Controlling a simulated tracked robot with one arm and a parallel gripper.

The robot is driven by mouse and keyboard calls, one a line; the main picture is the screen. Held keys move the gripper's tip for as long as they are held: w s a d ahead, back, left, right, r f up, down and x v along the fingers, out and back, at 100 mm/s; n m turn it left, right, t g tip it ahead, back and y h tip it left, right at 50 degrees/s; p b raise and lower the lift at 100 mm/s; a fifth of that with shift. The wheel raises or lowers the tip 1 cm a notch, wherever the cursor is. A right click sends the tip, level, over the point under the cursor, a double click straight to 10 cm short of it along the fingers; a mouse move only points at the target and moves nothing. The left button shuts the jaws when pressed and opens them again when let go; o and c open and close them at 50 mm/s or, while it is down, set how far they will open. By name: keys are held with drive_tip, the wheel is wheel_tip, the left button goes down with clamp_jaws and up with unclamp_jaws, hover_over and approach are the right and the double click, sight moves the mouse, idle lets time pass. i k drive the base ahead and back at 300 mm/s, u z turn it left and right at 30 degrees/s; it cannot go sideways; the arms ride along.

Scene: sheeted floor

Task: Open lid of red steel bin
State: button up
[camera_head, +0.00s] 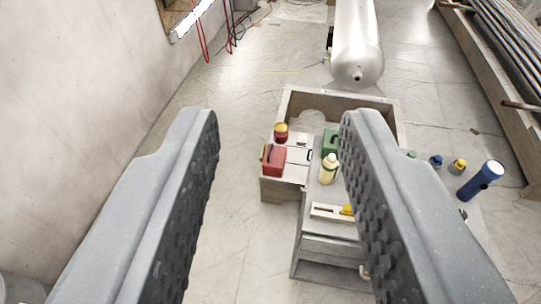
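My gripper (279,116) is open and empty. Its two grey, studded fingers reach forward from the lower left and lower right, with a wide gap between them. In that gap, farther off, a small red box (273,160) with a dark handle-like strip sits on a light wooden bench. Just behind it stands a round red container (281,134) with a darker top. I cannot tell for sure which of these is the red steel bin. Both look closed, and no finger touches either. The right finger hides part of the bench and things on it.
The bench (273,191) also holds a green box (330,142) and a cream bottle (328,170). A white tank (357,45) lies behind. A wall is at left; pipes (508,47) lie at right.

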sight(275, 157)
drive_tip(key=u, duration=0.8)
drive_tip(key=i, duration=2.7)
drive_tip(key=z, duration=0.7)
